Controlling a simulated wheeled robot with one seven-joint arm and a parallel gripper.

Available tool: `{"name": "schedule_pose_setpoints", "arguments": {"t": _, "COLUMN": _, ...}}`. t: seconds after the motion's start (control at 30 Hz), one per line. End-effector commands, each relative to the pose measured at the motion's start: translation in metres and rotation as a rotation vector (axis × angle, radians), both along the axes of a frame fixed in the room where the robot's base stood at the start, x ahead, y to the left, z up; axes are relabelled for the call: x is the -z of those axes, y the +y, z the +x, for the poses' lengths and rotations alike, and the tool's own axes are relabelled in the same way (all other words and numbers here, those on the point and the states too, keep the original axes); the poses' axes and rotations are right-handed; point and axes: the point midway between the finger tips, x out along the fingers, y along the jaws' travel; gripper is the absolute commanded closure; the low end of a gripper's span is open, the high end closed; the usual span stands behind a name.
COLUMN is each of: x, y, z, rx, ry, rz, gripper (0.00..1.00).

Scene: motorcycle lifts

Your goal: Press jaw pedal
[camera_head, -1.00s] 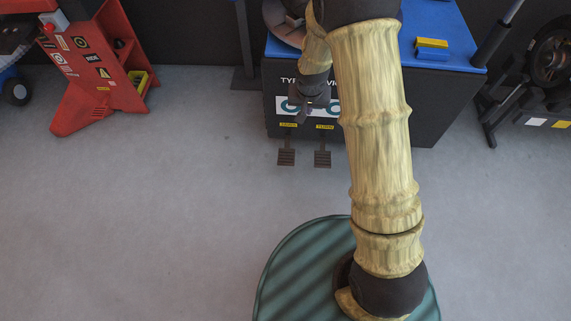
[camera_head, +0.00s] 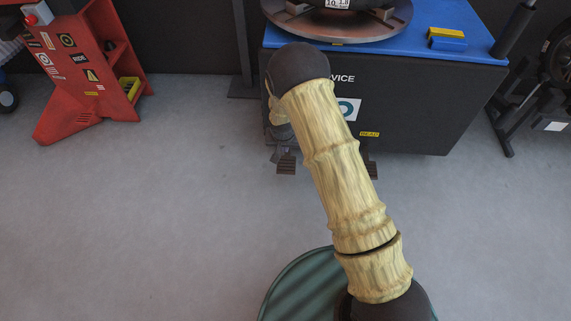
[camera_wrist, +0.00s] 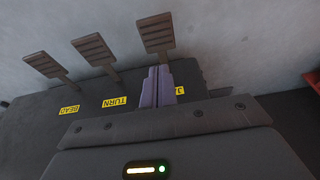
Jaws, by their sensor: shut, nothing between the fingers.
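Three ribbed brown pedals stick out from the dark machine base in the wrist view. The jaw pedal (camera_wrist: 156,33) is the one nearest my gripper; its yellow label (camera_wrist: 180,90) is mostly covered, with only a "J" showing. My gripper (camera_wrist: 158,70) is shut and empty, its purple-grey fingertips overlapping the jaw pedal's stem in the picture. I cannot tell whether they touch it. In the head view the jaw pedal (camera_head: 286,166) shows low at the machine's left front, and my arm hides most of the gripper.
The turn pedal (camera_wrist: 94,49) and bead pedal (camera_wrist: 45,65) stand beside the jaw pedal. The tyre machine (camera_head: 425,110) has a blue top and round turntable (camera_head: 345,27). A red lift stand (camera_head: 92,75) is at the left. The grey floor in front is clear.

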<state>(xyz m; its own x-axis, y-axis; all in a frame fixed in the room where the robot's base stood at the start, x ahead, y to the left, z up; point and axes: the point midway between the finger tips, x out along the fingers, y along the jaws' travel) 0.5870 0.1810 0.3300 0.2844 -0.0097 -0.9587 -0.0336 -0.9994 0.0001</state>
Motion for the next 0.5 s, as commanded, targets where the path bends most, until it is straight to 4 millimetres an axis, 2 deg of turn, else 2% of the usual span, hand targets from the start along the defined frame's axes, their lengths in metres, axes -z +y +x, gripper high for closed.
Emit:
{"name": "schedule_pose_setpoints", "arguments": {"t": 0.23, "x": 0.013, "y": -0.001, "z": 0.003, "rx": 0.0, "ry": 0.001, "rz": -0.001, "gripper": 1.0}}
{"name": "schedule_pose_setpoints", "arguments": {"t": 0.5, "x": 0.058, "y": -0.002, "z": 0.015, "rx": 0.003, "ry": 0.001, "rz": 0.0, "gripper": 1.0}}
